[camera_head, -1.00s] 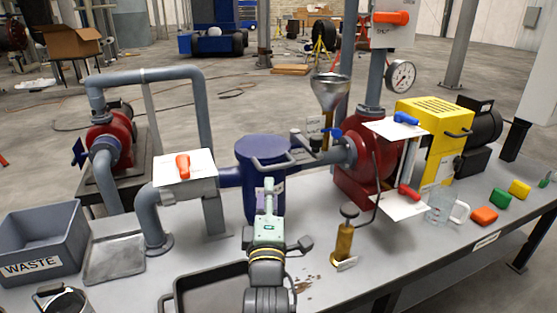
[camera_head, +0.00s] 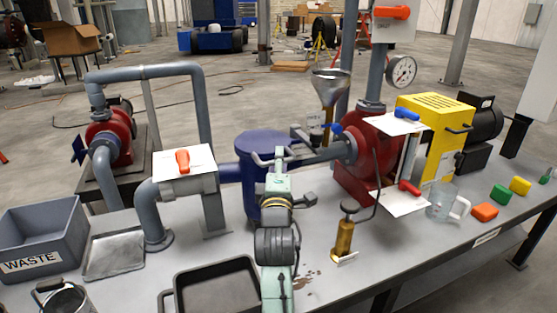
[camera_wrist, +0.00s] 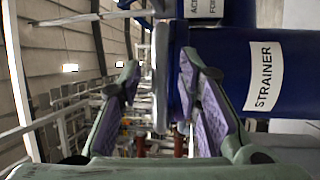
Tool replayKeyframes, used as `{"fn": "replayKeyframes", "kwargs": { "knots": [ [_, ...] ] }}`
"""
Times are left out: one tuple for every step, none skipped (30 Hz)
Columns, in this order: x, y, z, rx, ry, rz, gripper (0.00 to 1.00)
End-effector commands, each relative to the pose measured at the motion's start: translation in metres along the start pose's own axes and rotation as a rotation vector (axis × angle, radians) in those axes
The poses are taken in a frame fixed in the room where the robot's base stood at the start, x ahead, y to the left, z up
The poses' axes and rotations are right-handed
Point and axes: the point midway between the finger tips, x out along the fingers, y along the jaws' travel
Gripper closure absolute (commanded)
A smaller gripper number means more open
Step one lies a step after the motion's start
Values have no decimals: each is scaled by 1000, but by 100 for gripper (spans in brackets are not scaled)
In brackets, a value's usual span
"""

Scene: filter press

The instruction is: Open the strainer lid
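The strainer is a blue upright cylinder (camera_head: 246,192) in the middle of the bench; my arm and gripper cover its right part. In the wrist view its blue wall with the STRAINER label (camera_wrist: 265,75) fills the right side. Its lid (camera_head: 268,139) lies flat on top and looks closed. A grey bar handle (camera_wrist: 160,95) runs along the lid side. My gripper (camera_head: 279,160) is at the lid's front edge. In the wrist view my gripper (camera_wrist: 160,64) is open, one finger on each side of the bar. I cannot tell whether either finger touches it.
A pipe with an orange-handled valve (camera_head: 182,162) stands left of the strainer. A red pump (camera_head: 362,160) and a brass hand pump (camera_head: 344,235) stand right. A dark tray (camera_head: 215,290) lies in front, a grey WASTE bin (camera_head: 45,235) far left. Colored blocks (camera_head: 484,212) sit at right.

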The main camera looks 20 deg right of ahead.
Motion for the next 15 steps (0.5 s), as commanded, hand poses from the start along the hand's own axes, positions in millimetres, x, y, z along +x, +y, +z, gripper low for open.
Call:
{"fn": "replayKeyframes", "kwargs": {
  "knots": [
    [2, 0, 0, 0, 0, 1, 68],
    [2, 0, 0, 0, 1, 1, 68],
    [2, 0, 0, 0, 1, 1, 68],
    [3, 0, 0, 0, 1, 1, 68],
    [3, 0, 0, 0, 1, 0, 68],
    [2, 0, 0, 0, 1, 0, 68],
    [2, 0, 0, 0, 1, 0, 68],
    [2, 0, 0, 0, 1, 0, 68],
    [2, 0, 0, 0, 1, 0, 69],
    [2, 0, 0, 0, 1, 0, 71],
    [2, 0, 0, 0, 1, 0, 73],
    [2, 0, 0, 0, 0, 0, 76],
    [2, 0, 0, 0, 0, 0, 78],
    [2, 0, 0, 0, 0, 0, 80],
    [2, 0, 0, 0, 0, 0, 82]
  ]
}}
